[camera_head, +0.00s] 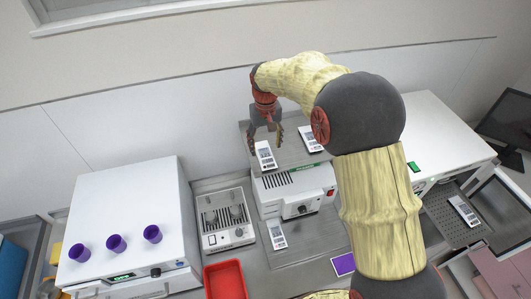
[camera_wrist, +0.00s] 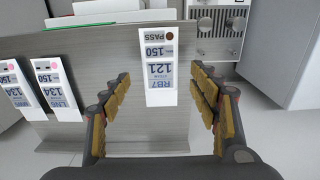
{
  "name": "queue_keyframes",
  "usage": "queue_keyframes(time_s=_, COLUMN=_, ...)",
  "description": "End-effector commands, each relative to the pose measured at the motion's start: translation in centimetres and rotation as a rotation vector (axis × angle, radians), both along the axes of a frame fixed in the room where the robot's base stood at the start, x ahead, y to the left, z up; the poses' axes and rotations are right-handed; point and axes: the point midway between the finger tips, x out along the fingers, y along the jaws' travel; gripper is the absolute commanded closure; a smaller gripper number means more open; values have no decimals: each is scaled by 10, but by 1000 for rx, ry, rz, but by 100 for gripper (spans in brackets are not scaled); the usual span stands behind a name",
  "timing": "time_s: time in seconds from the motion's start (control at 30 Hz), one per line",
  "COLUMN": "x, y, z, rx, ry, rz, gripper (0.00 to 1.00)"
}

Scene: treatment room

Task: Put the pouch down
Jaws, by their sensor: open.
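The pouch (camera_head: 265,156) is a white strip printed RB7, 121, 150 and PASS, with a brown dot at one end. It appears to lie flat on a grey metal tray (camera_head: 287,158) on top of a white device. In the wrist view the pouch (camera_wrist: 160,66) lies between my fingers, with a gap on each side. My gripper (camera_head: 265,141) is open over the pouch's rear end in the head view; it also shows open in the wrist view (camera_wrist: 160,76).
Two other labelled pouches (camera_wrist: 20,100) (camera_wrist: 55,88) lie left on the tray in the wrist view; one (camera_head: 311,139) shows beside my arm. More pouches lie lower (camera_head: 277,234) and right (camera_head: 463,210). A red bin (camera_head: 225,280) and purple cups (camera_head: 117,243) stand left.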

Motion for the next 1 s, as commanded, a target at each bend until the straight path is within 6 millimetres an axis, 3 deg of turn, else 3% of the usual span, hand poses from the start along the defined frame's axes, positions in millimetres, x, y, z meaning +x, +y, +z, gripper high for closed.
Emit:
queue_keyframes(time_s=0.3, x=0, y=0, z=57, rx=0, ry=-2, rz=0, gripper=39)
queue_keyframes(time_s=0.73, x=-6, y=-4, z=82, rx=2, ry=-10, rz=-5, gripper=39)
queue_keyframes(time_s=0.87, x=-28, y=-21, z=111, rx=12, ry=-52, rz=-21, gripper=39)
queue_keyframes(time_s=1.0, x=-73, y=-48, z=149, rx=24, ry=-121, rz=-50, gripper=39)
